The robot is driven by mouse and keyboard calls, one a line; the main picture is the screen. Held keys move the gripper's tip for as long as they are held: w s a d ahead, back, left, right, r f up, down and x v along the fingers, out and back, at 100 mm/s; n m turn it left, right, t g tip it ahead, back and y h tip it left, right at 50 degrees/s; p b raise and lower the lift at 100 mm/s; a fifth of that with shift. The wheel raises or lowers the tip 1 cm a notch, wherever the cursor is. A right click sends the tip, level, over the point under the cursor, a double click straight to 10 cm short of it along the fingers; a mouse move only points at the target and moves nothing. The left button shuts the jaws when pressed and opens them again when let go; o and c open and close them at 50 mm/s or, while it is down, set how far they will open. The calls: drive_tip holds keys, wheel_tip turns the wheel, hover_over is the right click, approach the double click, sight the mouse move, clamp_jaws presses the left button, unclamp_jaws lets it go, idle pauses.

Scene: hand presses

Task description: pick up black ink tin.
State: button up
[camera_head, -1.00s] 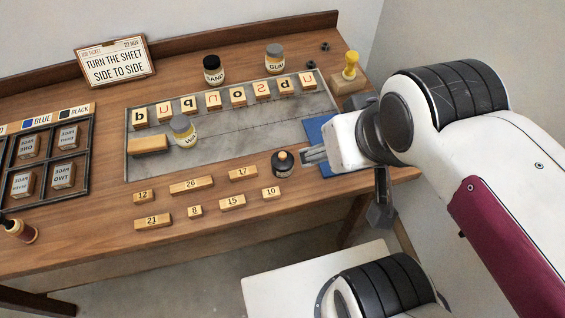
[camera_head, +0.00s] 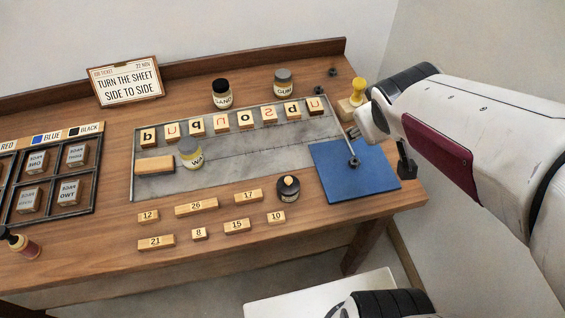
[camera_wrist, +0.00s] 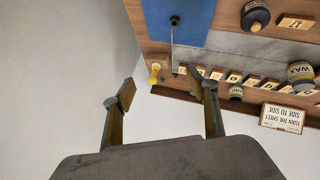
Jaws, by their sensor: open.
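A round black tin with a cream knob (camera_head: 288,189) stands on the table in front of the grey plate, left of the blue mat; it looks like the black ink tin. In the head view my arm reaches in from the right over the table's right end, and the fingers are mostly hidden there. The gripper is to the right of the tin and well apart from it.
The blue mat (camera_head: 350,185) holds a thin metal rod with a dark end. A yellow-knobbed stamp (camera_head: 356,92) stands behind it. Jars of sand (camera_head: 222,95), gum (camera_head: 284,83) and wax (camera_head: 190,154) stand farther back. Numbered blocks (camera_head: 196,207) lie left of the tin.

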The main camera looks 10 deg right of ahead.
sight(288, 189)
drive_tip(key=w+d+f+n, duration=0.3)
drive_tip(key=w+d+f, duration=0.1)
drive_tip(key=w+f, duration=0.2)
drive_tip(key=a+f+n+y, duration=0.1)
drive_tip(key=f+y, duration=0.1)
drive_tip(key=f, duration=0.3)
drive_tip(key=a+f+n+y, duration=0.2)
drive_tip(key=f+y, duration=0.1)
drive_tip(key=f, duration=0.1)
drive_tip(key=a+f+n+y, duration=0.2)
drive_tip(key=f, duration=0.3)
drive_tip(key=shift+s+a+f+t+y, duration=0.1)
drive_tip(key=shift+f+t+y, duration=0.25)
drive_tip(key=shift+t+y, duration=0.05)
drive_tip(key=a+y, duration=0.1)
drive_tip(key=s+a+f+y, duration=0.1)
drive_tip(key=s+a, duration=0.1)
drive_tip(key=shift+s+a+f+y, duration=0.15)
drive_tip(key=shift+s+f+y, duration=0.05)
drive_tip(key=shift+f+y, duration=0.2)
drive_tip(key=s+a+y, duration=0.3)
drive_tip(key=shift+s+a+r+n, duration=0.15)
drive_tip(key=shift+a+r+n, duration=0.05)
drive_tip(key=shift+a+n, duration=0.1)
drive_tip(key=shift+s+a+r+y, duration=0.2)
drive_tip(key=shift+s+a+y, duration=0.2)
drive_tip(key=shift+y, duration=0.1)
drive_tip(key=shift+w+a, duration=0.1)
drive_tip(key=shift+x, duration=1.2)
